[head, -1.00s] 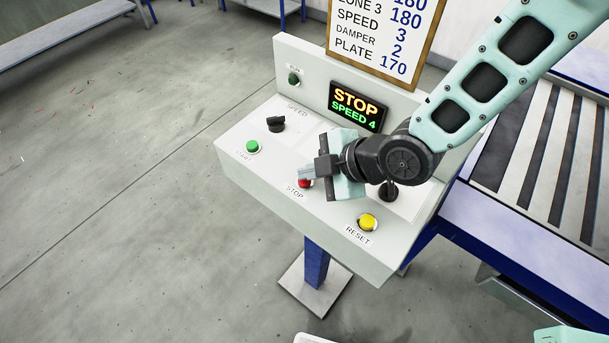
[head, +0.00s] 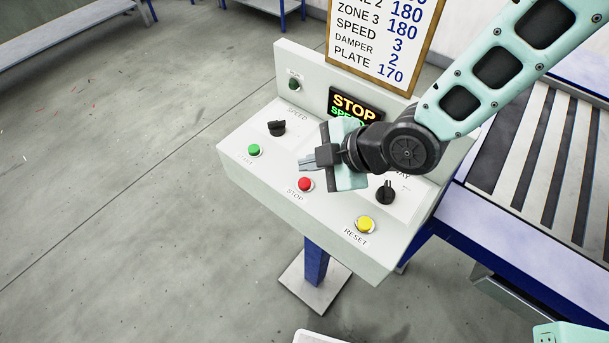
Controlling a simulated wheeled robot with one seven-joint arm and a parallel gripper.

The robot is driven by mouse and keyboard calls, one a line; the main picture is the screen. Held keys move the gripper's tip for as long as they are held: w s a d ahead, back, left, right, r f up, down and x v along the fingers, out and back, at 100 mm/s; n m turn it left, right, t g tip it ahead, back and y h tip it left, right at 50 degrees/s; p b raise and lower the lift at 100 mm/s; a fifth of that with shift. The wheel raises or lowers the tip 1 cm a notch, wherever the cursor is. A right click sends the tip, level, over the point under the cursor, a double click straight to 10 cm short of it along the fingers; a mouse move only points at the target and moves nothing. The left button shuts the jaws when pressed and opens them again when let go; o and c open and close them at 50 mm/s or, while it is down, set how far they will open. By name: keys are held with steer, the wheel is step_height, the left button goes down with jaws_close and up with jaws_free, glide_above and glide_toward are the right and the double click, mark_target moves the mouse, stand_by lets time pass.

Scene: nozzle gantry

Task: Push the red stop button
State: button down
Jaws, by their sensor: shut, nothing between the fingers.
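The red stop button (head: 305,184) sits on the sloped face of the white control box (head: 252,183), above the label STOP. It is in full view in the head view. My gripper (head: 303,162) is shut and empty. Its fingers point left and show just above the red button in the picture, apart from it. The display (head: 352,104) on the box's upright panel reads STOP in orange, with a green line below partly hidden by my gripper.
A green start button (head: 254,150), a yellow reset button (head: 365,224) and black knobs (head: 276,128) (head: 385,193) share the panel. A sign board (head: 378,45) stands behind. A striped conveyor (head: 548,150) is at right. The floor at left is open.

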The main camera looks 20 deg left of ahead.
steer(key=shift+r+p, duration=0.6)
steer(key=shift+r, duration=0.7)
steer(key=s+d+r+m+g+h+b, duration=0.1)
steer(key=s+d+m+h+b, duration=0.3)
steer(key=d+m, duration=0.4)
steer(key=s+d+r+m+h+b, duration=0.2)
steer(key=s+d+m+h+b, duration=0.2)
steer(key=d, duration=1.1)
steer(key=s+m, duration=0.3)
steer(key=m, duration=0.2)
steer(key=shift+s+d+r+g, duration=0.15)
steer(key=shift+r+g, duration=0.15)
steer(key=shift+g, duration=0.1)
